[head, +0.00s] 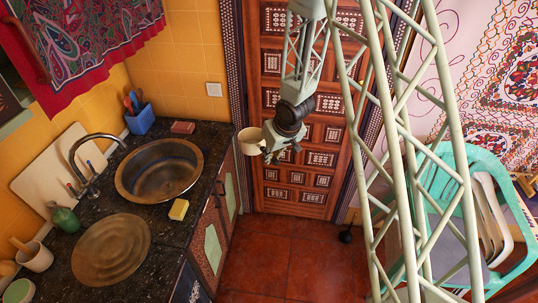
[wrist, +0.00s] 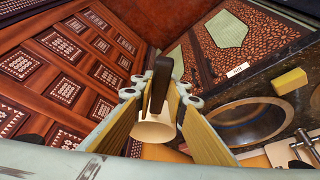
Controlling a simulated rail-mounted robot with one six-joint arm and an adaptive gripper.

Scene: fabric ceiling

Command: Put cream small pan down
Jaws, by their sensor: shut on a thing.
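The cream small pan (head: 250,139) hangs in the air beside my gripper (head: 279,152), in front of the carved door and just right of the counter's edge. In the wrist view the cream pan (wrist: 155,130) and its dark handle (wrist: 160,80) show between the fingers of my gripper (wrist: 160,92). My gripper is shut on the pan, at its handle. The handle covers part of the pan in the wrist view. In the head view the exact grip is too small to make out.
The dark counter (head: 185,232) holds a round metal sink (head: 160,172), a yellow sponge (head: 179,209), a round brown lid or plate (head: 110,250), a green bottle (head: 65,219) and a blue utensil holder (head: 139,120). The red floor (head: 270,255) between is clear.

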